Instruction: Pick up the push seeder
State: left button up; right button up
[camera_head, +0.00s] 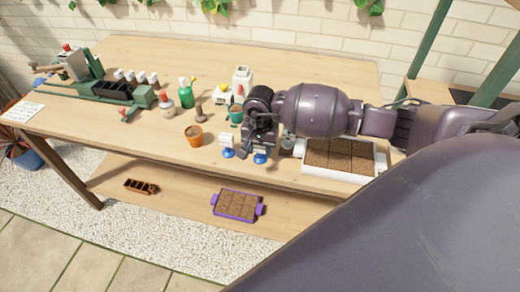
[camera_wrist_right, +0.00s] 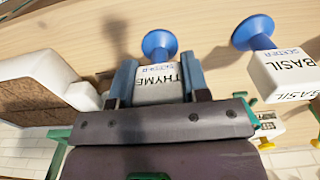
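The push seeder between my right fingers is a white block marked THYME SEEDER (camera_wrist_right: 160,90) with a blue bulb-shaped end (camera_wrist_right: 160,45). My right gripper (camera_wrist_right: 158,78) has one finger along each side of it, with no gap showing, so it looks shut on the block. In the head view my right gripper (camera_head: 257,146) hides most of that seeder; its blue end (camera_head: 260,158) shows below, at the table's front part. A second seeder, marked BASIL (camera_wrist_right: 282,75), stands just beside it, also in the head view (camera_head: 227,141). My left gripper is out of view.
A white tray of soil (camera_head: 318,173) lies close to the right of my gripper. An orange pot (camera_head: 194,136), a teal pot (camera_head: 236,117) and a green spray bottle (camera_head: 186,97) stand to the left. A purple-handled tray (camera_head: 261,209) lies on the lower shelf.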

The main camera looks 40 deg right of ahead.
jog(key=c, duration=0.4)
jog(key=shift+o, duration=0.2)
jog(key=shift+r, duration=0.15)
notch_tip(320, 180, up, 20)
jog(key=shift+p, duration=0.3)
